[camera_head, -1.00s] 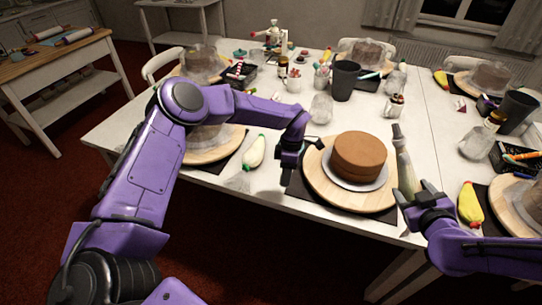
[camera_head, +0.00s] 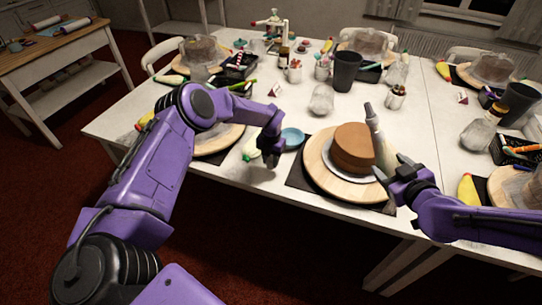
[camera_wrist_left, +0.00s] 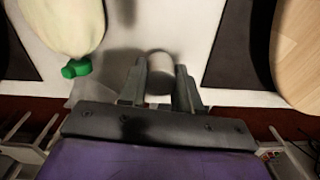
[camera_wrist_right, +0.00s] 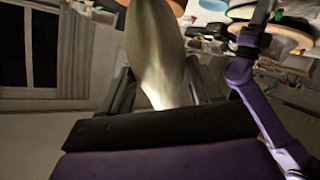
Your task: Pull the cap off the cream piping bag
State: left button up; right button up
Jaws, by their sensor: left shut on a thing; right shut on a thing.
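My right gripper (camera_head: 388,172) is shut on the cream piping bag (camera_head: 381,140), held tip up and leaning left, beside the brown cake (camera_head: 350,152). In the right wrist view the pale bag (camera_wrist_right: 157,45) stands between the fingers (camera_wrist_right: 165,88). A grey nozzle tops the bag in the head view, with no cap visible on it. My left gripper (camera_head: 270,158) is near the table's front edge, left of the cake. In the left wrist view it is shut on a small grey-white cylinder (camera_wrist_left: 160,75), which looks like the cap.
The cake stands on a plate and round wooden board (camera_head: 318,172) over a dark mat. A blue dish (camera_head: 292,137) is behind my left gripper. A jar (camera_head: 321,101) and dark cup (camera_head: 345,72) stand behind.

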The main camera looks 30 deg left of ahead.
pick_arm(q)
jog(key=shift+f+b, duration=0.6)
jog(key=shift+f, duration=0.45)
pick_arm(e)
jog(key=shift+f, duration=1.2)
pick_arm(q)
jog(key=shift+f, duration=0.15)
pick_arm(e)
jog(key=shift+f, duration=0.2)
pick_arm(q)
jog(key=o, duration=1.1)
pick_arm(e)
jog(key=shift+r, duration=0.1)
pick_arm(q)
jog(key=shift+r+p, duration=1.55)
jog(key=shift+r, duration=1.6)
pick_arm(e)
jog(key=shift+r, duration=1.65)
jog(key=shift+o, duration=0.5)
pick_arm(q)
jog(key=shift+f, duration=0.1)
pick_arm(e)
jog(key=shift+c, duration=0.7)
